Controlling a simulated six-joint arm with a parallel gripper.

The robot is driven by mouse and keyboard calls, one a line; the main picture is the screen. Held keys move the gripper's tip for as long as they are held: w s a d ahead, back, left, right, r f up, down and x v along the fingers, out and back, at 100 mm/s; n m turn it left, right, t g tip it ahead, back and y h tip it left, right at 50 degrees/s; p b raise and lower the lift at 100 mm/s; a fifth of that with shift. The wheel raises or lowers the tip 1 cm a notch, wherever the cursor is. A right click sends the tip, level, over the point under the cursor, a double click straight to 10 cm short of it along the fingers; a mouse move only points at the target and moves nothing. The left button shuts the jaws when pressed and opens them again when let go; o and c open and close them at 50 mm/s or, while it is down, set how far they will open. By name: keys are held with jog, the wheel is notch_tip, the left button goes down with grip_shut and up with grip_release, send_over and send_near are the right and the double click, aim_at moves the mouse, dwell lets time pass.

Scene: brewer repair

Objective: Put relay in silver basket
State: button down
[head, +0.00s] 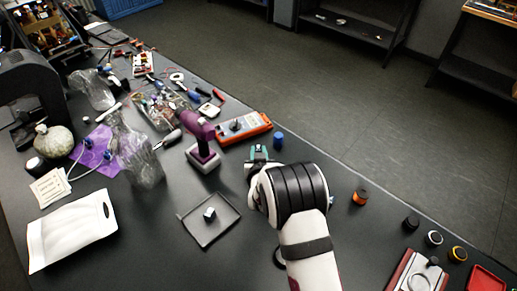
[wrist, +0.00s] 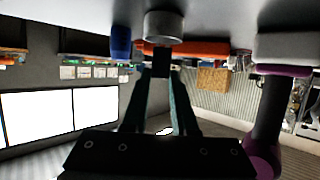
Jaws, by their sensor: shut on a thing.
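My gripper (head: 258,155) is low over the table, in front of the orange meter. In the wrist view its two teal fingers (wrist: 160,72) are shut on a small dark block (wrist: 161,62). The block may be the relay; its face is too dark to tell. A pale grey round piece (wrist: 163,26) shows just beyond the fingertips; I cannot tell if it touches the block. A silvery basket-like container (head: 146,108) with tools and loose parts lies at the upper left in the head view. Another small block (head: 210,214) sits in a flat dark tray (head: 190,228).
A purple drill (head: 201,140) stands upright left of my gripper. The orange meter (head: 243,128) and a blue cylinder (head: 278,140) are close behind it. Clear plastic bags (head: 140,160) lie farther left. The table between tray and arm is clear.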

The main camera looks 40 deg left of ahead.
jog(key=c, duration=0.6)
grip_release()
notch_tip(320, 180, up, 7)
jog(key=shift+r, duration=0.1)
